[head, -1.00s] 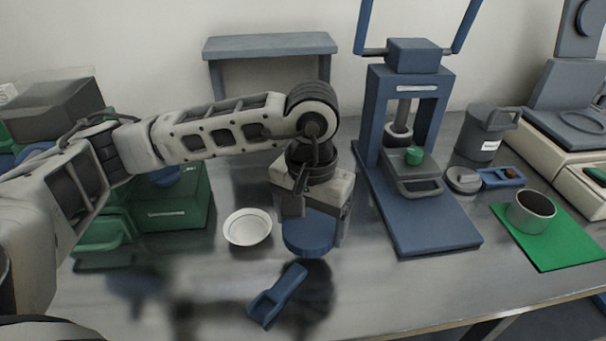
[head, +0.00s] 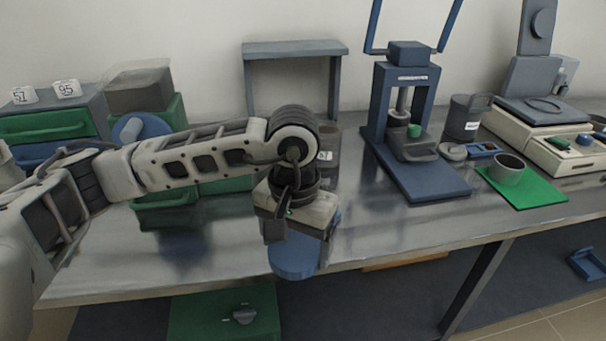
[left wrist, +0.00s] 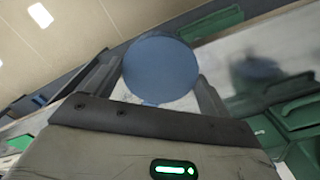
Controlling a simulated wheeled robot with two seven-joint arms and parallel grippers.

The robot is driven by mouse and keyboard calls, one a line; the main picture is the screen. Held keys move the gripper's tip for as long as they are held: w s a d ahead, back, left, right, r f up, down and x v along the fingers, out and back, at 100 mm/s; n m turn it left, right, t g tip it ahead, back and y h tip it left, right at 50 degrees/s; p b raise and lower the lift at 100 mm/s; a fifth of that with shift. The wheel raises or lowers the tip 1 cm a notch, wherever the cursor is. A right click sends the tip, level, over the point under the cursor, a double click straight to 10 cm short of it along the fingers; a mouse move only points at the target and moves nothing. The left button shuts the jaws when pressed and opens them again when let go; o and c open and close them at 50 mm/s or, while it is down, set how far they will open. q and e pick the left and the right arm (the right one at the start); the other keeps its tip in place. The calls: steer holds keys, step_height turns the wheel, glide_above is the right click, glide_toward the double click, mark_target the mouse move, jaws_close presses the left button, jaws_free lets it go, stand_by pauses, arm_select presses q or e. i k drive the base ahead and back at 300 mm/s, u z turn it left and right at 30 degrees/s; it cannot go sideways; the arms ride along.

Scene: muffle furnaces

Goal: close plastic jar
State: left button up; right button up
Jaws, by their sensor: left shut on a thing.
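My left gripper (head: 290,235) is shut on a round blue disc (head: 296,262) that looks like a lid. It holds the disc level near the table's front edge in the head view. In the left wrist view the blue disc (left wrist: 160,68) sits between the two fingers. A dark jar-like container (head: 328,142) with a white label stands behind my left wrist, mostly hidden. I cannot tell whether it is the plastic jar or whether it is open. My right gripper is not in view.
Green drawers (head: 48,124) and a grey-lidded box (head: 140,92) stand at the left. A blue press (head: 425,180), a grey handled canister (head: 462,118) and a metal cup (head: 508,170) on a green mat (head: 540,193) stand at the right. The table (head: 375,225) is clear at front right.

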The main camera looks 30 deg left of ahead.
mark_target(326, 144)
steer(key=k, duration=0.3)
steer(key=z, duration=1.2)
steer(key=i, duration=1.05)
steer(key=u, duration=2.7)
